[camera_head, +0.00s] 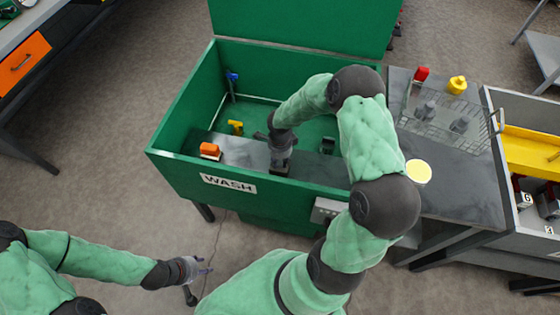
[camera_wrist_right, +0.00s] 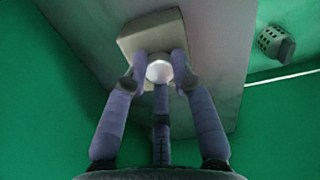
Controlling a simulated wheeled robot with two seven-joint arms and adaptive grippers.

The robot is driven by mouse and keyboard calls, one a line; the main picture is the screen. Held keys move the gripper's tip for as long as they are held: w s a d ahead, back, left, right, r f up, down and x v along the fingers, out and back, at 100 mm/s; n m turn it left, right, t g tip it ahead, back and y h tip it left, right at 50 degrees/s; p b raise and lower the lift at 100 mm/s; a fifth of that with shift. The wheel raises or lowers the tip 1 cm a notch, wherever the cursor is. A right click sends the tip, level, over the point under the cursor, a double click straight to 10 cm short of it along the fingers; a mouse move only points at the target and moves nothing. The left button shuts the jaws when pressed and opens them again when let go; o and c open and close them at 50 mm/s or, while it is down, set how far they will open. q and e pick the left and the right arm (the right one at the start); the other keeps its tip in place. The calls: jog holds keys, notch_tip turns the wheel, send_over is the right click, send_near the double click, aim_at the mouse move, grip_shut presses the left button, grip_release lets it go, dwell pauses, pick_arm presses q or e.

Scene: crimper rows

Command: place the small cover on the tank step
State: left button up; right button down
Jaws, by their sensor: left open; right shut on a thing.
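The small cover is a pale square plate with a round white knob; it shows in the right wrist view (camera_wrist_right: 133,38). My right gripper (camera_wrist_right: 158,72) is shut on the knob, its fingers around it. In the head view my right gripper (camera_head: 281,150) reaches down into the green wash tank, over the grey tank step (camera_head: 240,152), and mostly hides the cover. The step also shows behind the cover in the wrist view (camera_wrist_right: 215,60). I cannot tell whether the cover touches the step. My left gripper (camera_head: 195,270) is open and empty, outside the tank over the floor.
An orange object (camera_head: 210,150) stands on the step's left part. A yellow piece (camera_head: 236,127), a blue-topped piece (camera_head: 232,77) and a dark piece (camera_head: 327,145) are also in the tank.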

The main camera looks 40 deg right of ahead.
aim_at(280, 163)
jog(key=shift+f, duration=0.15)
jog(key=c, duration=1)
grip_release()
jog(key=shift+c, duration=0.2)
jog(key=shift+r, duration=0.35)
notch_tip(280, 163, up, 12)
jog(key=p, duration=0.4)
jog(key=shift+f, duration=0.2)
